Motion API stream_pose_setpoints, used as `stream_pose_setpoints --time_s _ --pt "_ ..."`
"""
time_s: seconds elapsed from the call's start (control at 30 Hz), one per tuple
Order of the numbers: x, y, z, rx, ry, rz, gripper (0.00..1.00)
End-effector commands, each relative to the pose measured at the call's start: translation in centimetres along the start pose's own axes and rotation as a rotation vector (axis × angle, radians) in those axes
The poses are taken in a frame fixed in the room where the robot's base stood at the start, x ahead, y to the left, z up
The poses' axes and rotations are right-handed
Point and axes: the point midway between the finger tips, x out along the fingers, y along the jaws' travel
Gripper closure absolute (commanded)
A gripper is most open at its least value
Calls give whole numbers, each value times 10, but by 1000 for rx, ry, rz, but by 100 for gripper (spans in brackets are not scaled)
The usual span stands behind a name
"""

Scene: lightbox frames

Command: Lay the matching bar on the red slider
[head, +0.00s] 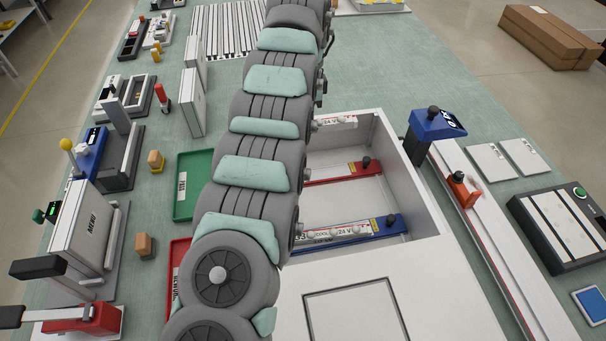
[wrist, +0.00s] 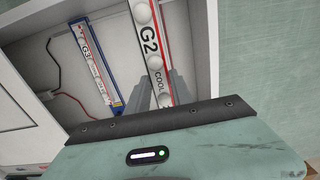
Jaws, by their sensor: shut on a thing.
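The red slider (head: 345,173) lies across the inside of the white lightbox, with a dark knob at its right end. My gripper (wrist: 163,92) shows in the wrist view, shut on a white bar marked G2 COOL (wrist: 150,40) with round lenses and a red line. A bar end (head: 336,122) beyond the red slider in the head view appears to be this one, apart from the slider in the picture. The blue slider (head: 388,227) carries a second bar (head: 340,232); the wrist view shows that bar (wrist: 92,60) marked G3. In the head view my arm hides my gripper.
The lightbox wall (head: 402,165) stands around the sliders. A green tray (head: 187,205) and a red tray (head: 180,255) lie left of my arm. A blue block with a black knob (head: 436,125) and a white rail (head: 480,225) stand right of the box.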

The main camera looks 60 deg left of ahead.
Motion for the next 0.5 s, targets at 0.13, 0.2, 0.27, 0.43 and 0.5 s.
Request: stream_pose_setpoints --time_s 0.13,0.2,0.27,0.43,0.5 --pt "35 0 0 1 0 3 100" --pt "47 0 0 0 1 1 100" --pt "63 1 0 -1 0 5 100" --pt "108 2 0 0 0 7 100" --pt "124 2 0 -1 0 7 100"
